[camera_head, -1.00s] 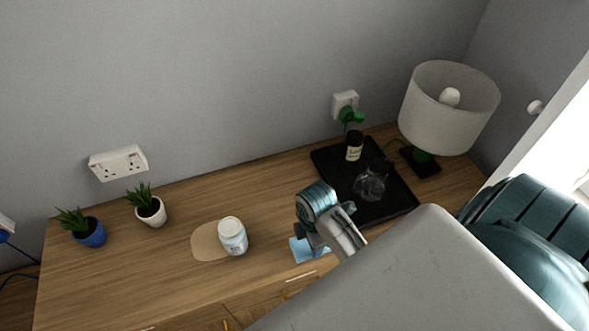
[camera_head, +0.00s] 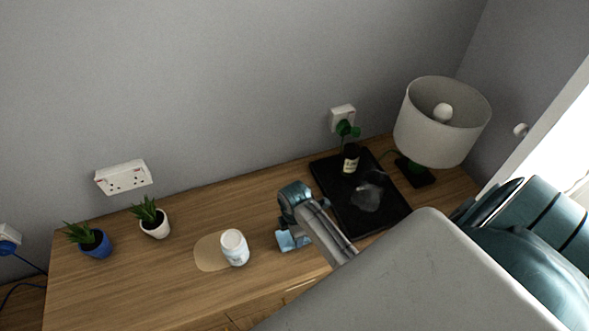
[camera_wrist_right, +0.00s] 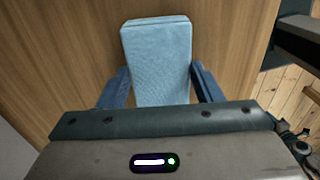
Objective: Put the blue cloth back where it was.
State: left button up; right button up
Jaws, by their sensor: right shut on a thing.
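The blue cloth (camera_wrist_right: 158,60) is a folded light-blue block between the two dark blue fingers of my right gripper (camera_wrist_right: 160,88) in the right wrist view. The fingers are shut on its sides. In the head view, my right gripper (camera_head: 293,238) is over the wooden top, left of the black tray, and part of the blue cloth (camera_head: 285,241) shows beneath it. The wrist hides much of the cloth there. I cannot tell whether the cloth touches the wood. My left gripper is not in view.
A white jar (camera_head: 234,248) stands at the right edge of a tan oval mat (camera_head: 207,254), left of my gripper. The black tray (camera_head: 339,208) holds a dark bottle and a clear glass object. A lamp (camera_head: 442,122) stands behind right. Two potted plants stand far left.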

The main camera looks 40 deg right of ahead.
jog(key=o, duration=0.9)
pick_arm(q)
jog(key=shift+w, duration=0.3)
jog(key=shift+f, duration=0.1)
pick_arm(e)
jog(key=shift+r, duration=0.15)
jog(key=shift+r, duration=0.3)
pick_arm(q)
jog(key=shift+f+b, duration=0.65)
jog(key=shift+b, duration=0.1)
pick_arm(e)
jog(key=shift+r, duration=5.6)
